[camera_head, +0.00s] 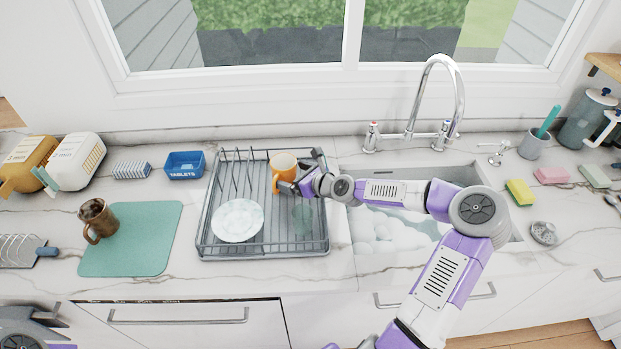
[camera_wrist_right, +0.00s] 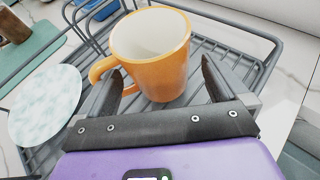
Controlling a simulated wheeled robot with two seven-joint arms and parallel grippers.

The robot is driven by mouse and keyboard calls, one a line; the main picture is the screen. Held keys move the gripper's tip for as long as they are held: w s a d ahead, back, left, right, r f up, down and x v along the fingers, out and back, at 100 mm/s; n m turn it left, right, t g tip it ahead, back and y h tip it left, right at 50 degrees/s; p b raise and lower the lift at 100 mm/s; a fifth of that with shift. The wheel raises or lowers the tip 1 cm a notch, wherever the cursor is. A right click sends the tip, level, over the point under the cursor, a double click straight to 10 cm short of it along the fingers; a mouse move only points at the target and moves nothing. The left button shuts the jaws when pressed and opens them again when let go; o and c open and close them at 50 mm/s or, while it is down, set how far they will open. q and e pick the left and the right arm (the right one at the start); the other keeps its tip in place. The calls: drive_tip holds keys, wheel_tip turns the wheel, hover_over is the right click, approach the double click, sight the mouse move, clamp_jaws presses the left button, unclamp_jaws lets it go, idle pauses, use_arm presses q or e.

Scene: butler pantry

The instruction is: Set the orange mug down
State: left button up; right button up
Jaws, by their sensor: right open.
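The orange mug (camera_head: 283,166) stands upright on the grey dish rack (camera_head: 290,248), towards its back right, and it also shows in the right wrist view (camera_wrist_right: 160,62). Its handle points left in the wrist view, close to the left-hand finger. My right gripper (camera_head: 292,188) is open at the mug's near side. In the wrist view its fingers (camera_wrist_right: 161,90) are spread apart on either side of the mug's lower body; I cannot tell whether either touches it. Only grey and purple parts of my left arm show at the bottom left of the head view.
A pale plate (camera_head: 237,220) and a greenish clear glass (camera_head: 303,216) are in the rack, with upright wire dividers behind the plate. A brown mug (camera_head: 97,220) stands on a green mat (camera_head: 140,255) at left. A sink with a tall faucet (camera_head: 440,90) lies right.

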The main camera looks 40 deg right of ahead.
drive_tip(key=p+v, duration=0.2)
drive_tip(key=v, duration=0.6)
drive_tip(key=shift+s+r, duration=0.15)
drive_tip(key=shift+s, duration=0.1)
